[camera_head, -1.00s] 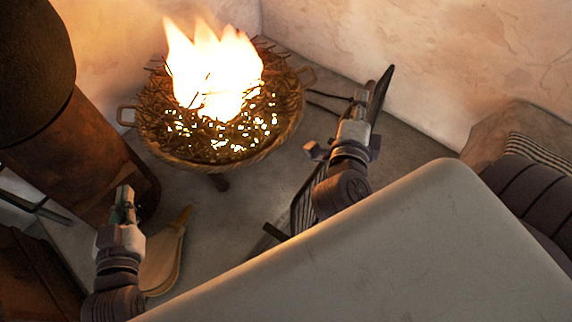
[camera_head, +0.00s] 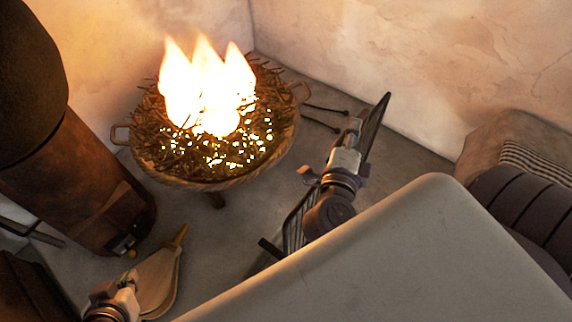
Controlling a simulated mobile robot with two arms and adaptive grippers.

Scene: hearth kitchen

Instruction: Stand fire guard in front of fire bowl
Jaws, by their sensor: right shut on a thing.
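The fire bowl (camera_head: 165,172) is a wide woven-looking bowl with loop handles, filled with twigs and burning with tall flames, in the upper left middle. The fire guard (camera_head: 292,228) is a dark framed mesh panel, standing tilted to the right of the bowl and apart from it. Its upper end (camera_head: 376,122) shows past my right gripper (camera_head: 352,132), which is shut on it. My wrist and my own pale body hide much of the guard. My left gripper (camera_head: 128,278) is low at the left beside the bellows, and its fingers are too small to read.
Wooden bellows (camera_head: 158,280) lie on the floor at lower left. A rusty cylindrical stove (camera_head: 85,175) stands left of the bowl. Thin dark rods (camera_head: 322,115) lie behind the guard. A stone ledge with a striped cushion (camera_head: 535,160) is at right. Floor between bowl and guard is clear.

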